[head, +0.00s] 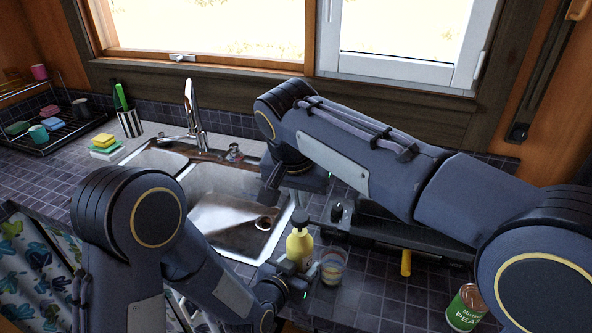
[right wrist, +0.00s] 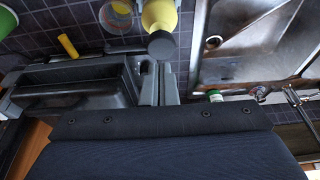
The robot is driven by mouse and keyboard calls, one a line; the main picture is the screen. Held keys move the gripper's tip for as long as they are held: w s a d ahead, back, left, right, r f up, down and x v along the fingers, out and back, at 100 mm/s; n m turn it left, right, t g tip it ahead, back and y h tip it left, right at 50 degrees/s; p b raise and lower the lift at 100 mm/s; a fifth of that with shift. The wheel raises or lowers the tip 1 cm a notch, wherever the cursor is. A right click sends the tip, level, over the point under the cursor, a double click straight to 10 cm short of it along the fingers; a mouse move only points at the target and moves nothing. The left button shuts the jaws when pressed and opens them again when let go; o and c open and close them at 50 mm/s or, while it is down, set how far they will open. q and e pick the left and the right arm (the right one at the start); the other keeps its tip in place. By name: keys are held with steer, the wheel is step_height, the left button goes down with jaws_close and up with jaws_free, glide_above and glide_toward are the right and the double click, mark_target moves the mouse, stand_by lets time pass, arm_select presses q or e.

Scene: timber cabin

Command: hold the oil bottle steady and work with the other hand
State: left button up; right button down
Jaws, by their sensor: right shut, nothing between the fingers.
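The oil bottle (head: 299,248), yellow with a dark round cap (head: 299,217), stands upright on the tiled counter right of the sink. It also shows at the top of the right wrist view (right wrist: 159,14). My left gripper (head: 291,268) is low at the bottle, with a finger across its front; it appears shut on the body, and the far finger is hidden. My right gripper (head: 297,201) points down just above the cap, shut and empty. In the right wrist view its closed fingers (right wrist: 158,70) end close to the cap; contact cannot be told.
A glass (head: 333,267) stands close right of the bottle. A black tray-like unit (head: 400,228), a yellow handle (head: 406,263) and a can of peas (head: 465,308) lie further right. The steel sink (head: 225,235) with a faucet (head: 192,105) is left.

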steer(key=v, duration=0.9)
steer(key=shift+r, duration=0.2)
stand_by(0.6)
steer(key=shift+v, duration=0.8)
steer(key=shift+w, duration=0.1)
steer(key=x, duration=1.2)
steer(key=shift+s+f, duration=0.3)
steer(key=shift+f, duration=0.75)
